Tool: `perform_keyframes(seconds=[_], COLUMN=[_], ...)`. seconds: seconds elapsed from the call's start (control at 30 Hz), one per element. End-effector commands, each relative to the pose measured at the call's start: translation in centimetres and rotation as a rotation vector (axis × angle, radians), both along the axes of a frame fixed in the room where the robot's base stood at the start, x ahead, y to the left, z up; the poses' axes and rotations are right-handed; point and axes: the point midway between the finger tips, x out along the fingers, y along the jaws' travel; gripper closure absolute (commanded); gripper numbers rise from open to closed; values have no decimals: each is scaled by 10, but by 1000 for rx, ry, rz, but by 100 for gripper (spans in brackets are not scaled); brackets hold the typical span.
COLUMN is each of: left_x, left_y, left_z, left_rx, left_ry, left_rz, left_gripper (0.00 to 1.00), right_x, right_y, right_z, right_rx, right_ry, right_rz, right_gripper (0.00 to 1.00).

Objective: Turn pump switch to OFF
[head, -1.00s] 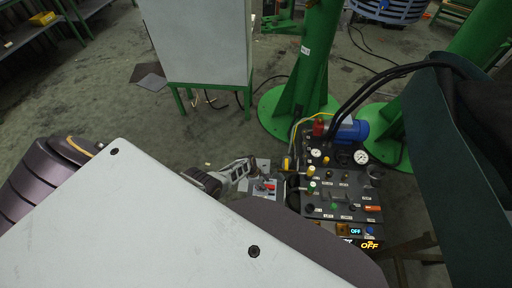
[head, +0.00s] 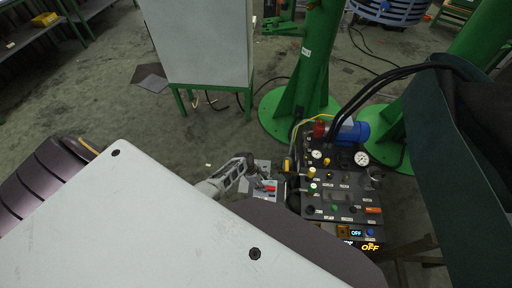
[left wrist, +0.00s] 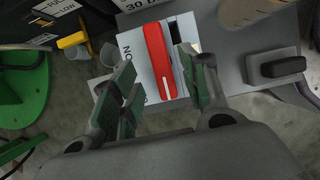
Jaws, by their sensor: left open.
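The pump switch is a red lever handle (left wrist: 160,62) on a pale plate with partly hidden lettering on its left side in the left wrist view. The red handle also shows small on the grey box (head: 262,169) in the head view, at the left of the control panel. My left gripper (left wrist: 157,59) is open, with one green-padded finger on each side of the red handle. The handle lies between the fingertips, with visible gaps, so it is not gripped. In the head view my left gripper (head: 253,172) is right beside the box. My right gripper is not in view.
A black handle (left wrist: 276,68) sits right of the red one. A green column (head: 312,70) and a grey cabinet (head: 200,40) stand behind.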

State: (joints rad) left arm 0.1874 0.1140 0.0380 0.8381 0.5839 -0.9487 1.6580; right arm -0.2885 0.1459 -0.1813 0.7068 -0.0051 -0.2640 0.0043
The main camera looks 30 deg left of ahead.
Motion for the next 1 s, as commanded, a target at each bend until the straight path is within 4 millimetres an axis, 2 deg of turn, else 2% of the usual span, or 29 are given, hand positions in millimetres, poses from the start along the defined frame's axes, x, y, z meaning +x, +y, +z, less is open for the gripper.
perform_keyframes(seconds=[1.0], left_x=[-12], left_y=[23], left_z=[59], left_rx=[2], left_ry=[1], left_rz=[2], left_gripper=[55], right_x=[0], right_y=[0], right_z=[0], right_rx=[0], right_ry=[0], right_rz=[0], right_gripper=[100])
